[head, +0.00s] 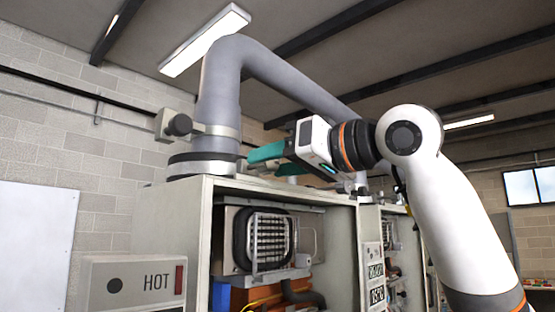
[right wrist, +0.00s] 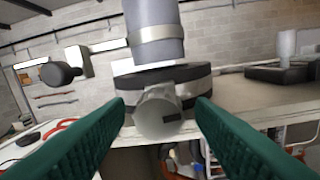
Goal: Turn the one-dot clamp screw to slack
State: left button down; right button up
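A grey flue pipe (head: 220,95) rises from the top of a heater cabinet, with a dark clamp band (head: 203,160) around its foot. In the right wrist view the band (right wrist: 124,88) carries a round grey clamp screw head (right wrist: 157,113) with a short dark mark low on its right side. I cannot make out any dots on it. My right gripper (head: 252,160) reaches in from the right with teal fingers. In the right wrist view its open fingers (right wrist: 160,110) stand either side of the screw head, with small gaps visible. My left gripper is out of view.
A pale box with a dark round knob (head: 178,124) sits left of the pipe. The open cabinet (head: 198,235) holds a finned unit (head: 270,240). A HOT panel (head: 133,283) stands front left. A second cabinet is at the right, partly behind my arm.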

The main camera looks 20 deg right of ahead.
jog(key=c, duration=0.9)
jog(key=n, duration=1.4)
jog(key=shift+h, duration=0.4)
